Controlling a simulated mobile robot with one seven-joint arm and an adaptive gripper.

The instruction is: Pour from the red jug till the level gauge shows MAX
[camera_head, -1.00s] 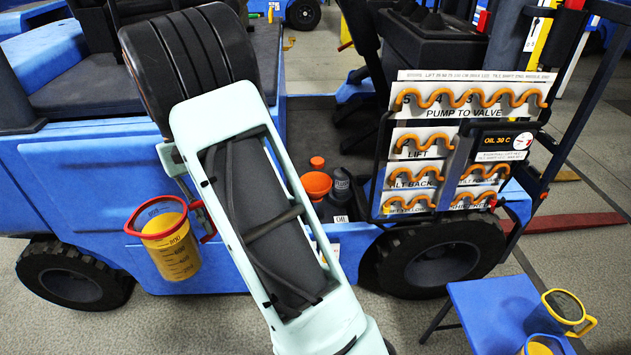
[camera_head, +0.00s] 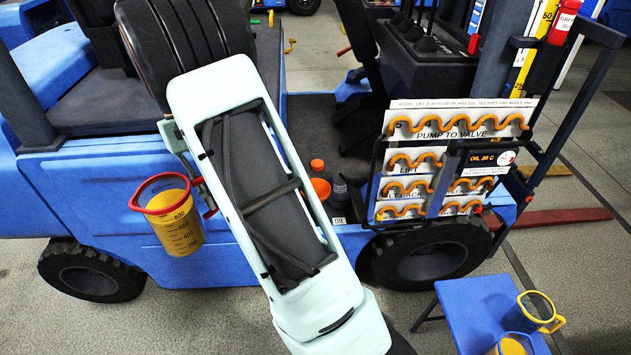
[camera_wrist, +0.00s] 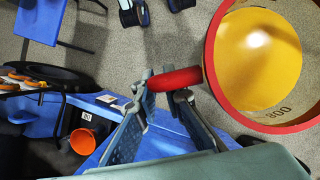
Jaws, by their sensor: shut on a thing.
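The red jug (camera_head: 178,222) is a clear measuring jug with a red rim and handle, holding amber liquid. It hangs nearly upright at the left, in front of the blue vehicle side. In the wrist view the red jug (camera_wrist: 258,60) fills the upper right, its liquid surface visible inside the rim. My gripper (camera_wrist: 160,88) is shut on its red handle. In the head view my pale arm hides most of the gripper. An orange funnel (camera_head: 320,188) sits low in the vehicle, right of my arm. A yellow graduated strip (camera_head: 533,45) stands at the upper right; I cannot read its level.
A rack of labelled cards with orange hoses (camera_head: 455,150) stands over the vehicle's right wheel (camera_head: 432,255). A dark bottle (camera_head: 339,190) is beside the funnel.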

